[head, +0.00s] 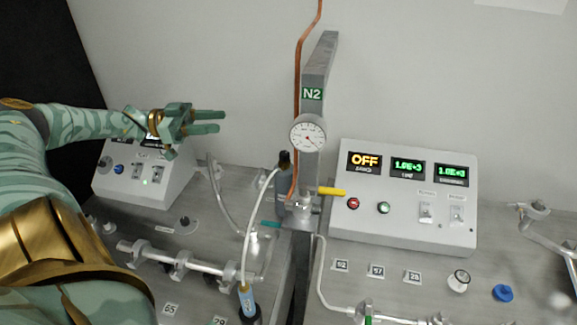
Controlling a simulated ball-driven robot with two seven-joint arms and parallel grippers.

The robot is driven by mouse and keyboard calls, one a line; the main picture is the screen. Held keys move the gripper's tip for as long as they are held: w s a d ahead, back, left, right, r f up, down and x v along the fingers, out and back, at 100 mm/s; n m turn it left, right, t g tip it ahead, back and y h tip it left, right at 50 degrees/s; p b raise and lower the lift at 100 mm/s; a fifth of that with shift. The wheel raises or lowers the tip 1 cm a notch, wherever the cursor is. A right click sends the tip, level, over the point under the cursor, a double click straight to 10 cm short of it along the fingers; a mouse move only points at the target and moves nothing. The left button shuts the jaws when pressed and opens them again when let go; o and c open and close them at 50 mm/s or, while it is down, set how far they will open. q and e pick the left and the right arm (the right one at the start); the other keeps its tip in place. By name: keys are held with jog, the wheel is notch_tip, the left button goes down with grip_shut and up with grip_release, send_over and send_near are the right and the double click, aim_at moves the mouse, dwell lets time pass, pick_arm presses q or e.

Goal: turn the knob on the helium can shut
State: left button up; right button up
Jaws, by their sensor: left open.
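A small can with a light blue label (247,301) stands at the bottom centre, with a white hose (247,225) running up from its top. I take it for the helium can, but its label is too small to read. Its knob is too small to make out clearly. My left gripper (219,122) is open and empty, with its two green fingers pointing right. It is in the air above the left control box, up and to the left of the can and well apart from it. My right gripper is not in view.
A grey post with an N2 sign (312,94), a round gauge (308,133) and a yellow handle (331,191) stands mid-bench. A dark cylinder (283,190) stands beside it. A control box (404,200) reading OFF is right. Metal pipes (185,262) cross the left bench.

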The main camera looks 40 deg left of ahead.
pick_arm(q)
notch_tip(320, 180, down, 10)
jog(key=w+b, duration=0.1)
jog(key=b, duration=1.1)
send_near(285, 153)
jog(key=x, duration=0.6)
jog(key=f+x, duration=0.1)
jog(key=x, duration=0.2)
jog(key=shift+w+f, duration=0.1)
jog(key=shift+w, duration=0.1)
jog(key=shift+w+d, duration=0.2)
jog(key=shift+d, duration=0.1)
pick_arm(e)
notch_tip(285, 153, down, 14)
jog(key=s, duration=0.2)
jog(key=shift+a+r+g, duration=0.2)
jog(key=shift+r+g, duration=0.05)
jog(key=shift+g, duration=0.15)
